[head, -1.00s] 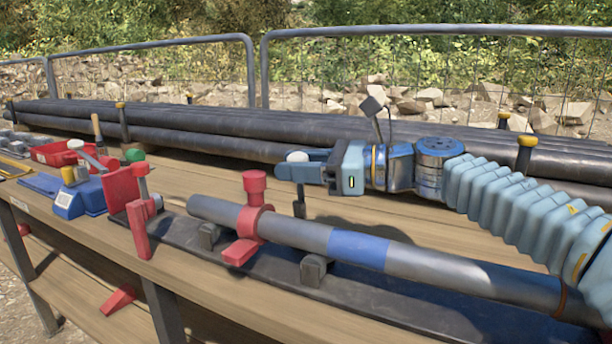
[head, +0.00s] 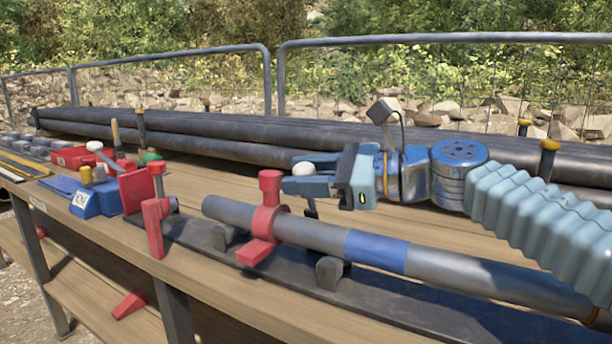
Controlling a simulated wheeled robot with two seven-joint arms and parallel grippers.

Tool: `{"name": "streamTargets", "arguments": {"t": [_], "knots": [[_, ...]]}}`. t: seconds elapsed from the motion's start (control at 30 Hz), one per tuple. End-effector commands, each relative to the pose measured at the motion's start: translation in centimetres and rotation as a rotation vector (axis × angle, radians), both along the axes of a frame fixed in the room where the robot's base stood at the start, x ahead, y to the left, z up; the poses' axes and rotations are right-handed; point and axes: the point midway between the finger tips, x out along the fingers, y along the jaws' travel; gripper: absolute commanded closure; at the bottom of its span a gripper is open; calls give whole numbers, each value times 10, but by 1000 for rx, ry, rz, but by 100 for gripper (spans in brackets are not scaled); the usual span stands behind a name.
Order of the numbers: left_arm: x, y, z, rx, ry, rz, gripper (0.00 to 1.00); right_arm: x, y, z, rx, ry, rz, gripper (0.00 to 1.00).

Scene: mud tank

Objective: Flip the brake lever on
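A lever with a white ball knob (head: 303,169) on a dark stem stands on the bench behind the grey pipe; I take it for the brake lever. Its stem leans slightly left, and its foot is hidden behind the pipe. My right gripper (head: 304,172) reaches in from the right at knob height. Its two blue fingers are apart, one above and behind the knob, the other below and across the stem top. The knob shows between them; I cannot tell whether they touch it. My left gripper is out of view.
A red clamp (head: 268,212) holds the grey pipe (head: 325,236) with a blue band in front of the lever. Red and blue tools, including a blue box (head: 90,201), stand at left. Long dark pipes (head: 230,134) lie behind. Bare wood lies between.

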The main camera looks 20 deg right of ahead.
Motion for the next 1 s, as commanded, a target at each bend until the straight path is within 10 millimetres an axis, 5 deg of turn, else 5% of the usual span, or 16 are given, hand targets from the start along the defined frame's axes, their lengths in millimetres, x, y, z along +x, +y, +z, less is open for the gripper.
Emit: {"name": "streamTargets", "arguments": {"t": [0.1, 0.37, 0.8, 1.0], "knots": [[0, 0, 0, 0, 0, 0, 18, 0, 0, 0, 1, -1, -1, 43], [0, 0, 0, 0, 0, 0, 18, -1, -2, 1, 0, -1, -2, 43], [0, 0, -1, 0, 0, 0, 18, -43, -52, 8, 0, -1, -2, 43], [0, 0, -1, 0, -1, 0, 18, -48, -57, 8, -1, 1, 0, 43]]}}
